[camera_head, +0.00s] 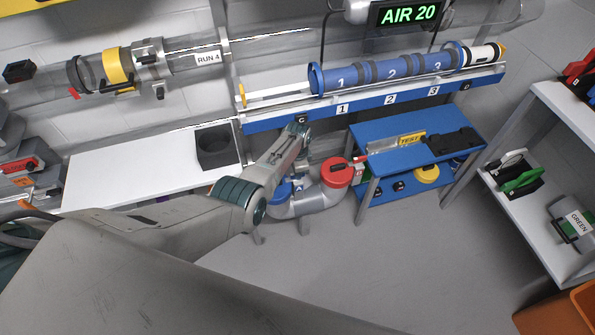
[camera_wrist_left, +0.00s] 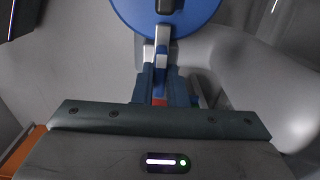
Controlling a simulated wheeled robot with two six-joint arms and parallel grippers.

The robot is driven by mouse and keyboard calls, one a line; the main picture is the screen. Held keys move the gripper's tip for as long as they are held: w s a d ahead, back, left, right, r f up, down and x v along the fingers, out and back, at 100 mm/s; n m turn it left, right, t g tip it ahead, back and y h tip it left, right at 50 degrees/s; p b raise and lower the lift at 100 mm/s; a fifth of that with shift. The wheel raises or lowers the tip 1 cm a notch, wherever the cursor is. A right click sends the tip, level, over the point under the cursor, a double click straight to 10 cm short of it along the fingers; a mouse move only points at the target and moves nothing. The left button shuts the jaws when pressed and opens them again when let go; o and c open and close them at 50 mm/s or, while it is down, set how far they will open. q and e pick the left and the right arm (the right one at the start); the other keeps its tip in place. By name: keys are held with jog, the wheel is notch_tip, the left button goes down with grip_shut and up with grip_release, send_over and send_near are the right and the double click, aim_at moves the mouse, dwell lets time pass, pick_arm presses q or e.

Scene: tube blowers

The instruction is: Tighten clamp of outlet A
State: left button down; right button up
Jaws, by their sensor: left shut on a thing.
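Outlet A (camera_head: 284,190) is the blue-collared pipe mouth low under the bench, partly hidden by my left arm. In the left wrist view its round blue part (camera_wrist_left: 165,14) fills the top middle. My left gripper (camera_head: 302,167) is beside outlet A, and its fingers also show in the left wrist view (camera_wrist_left: 160,76). They are shut on the clamp handle (camera_wrist_left: 162,60), a small part at the blue collar's near edge. The fingers hide most of the handle, so how tight the clamp is cannot be told. My right gripper is not in view.
A red-collared outlet (camera_head: 336,173) with a red-tipped lever stands just right of outlet A, close to my gripper. A blue test table (camera_head: 372,140) is to its right. The floor in front is clear.

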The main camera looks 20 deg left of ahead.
pick_arm(q)
jog(key=c, duration=1.5)
grip_release()
jog(key=shift+o, duration=0.2)
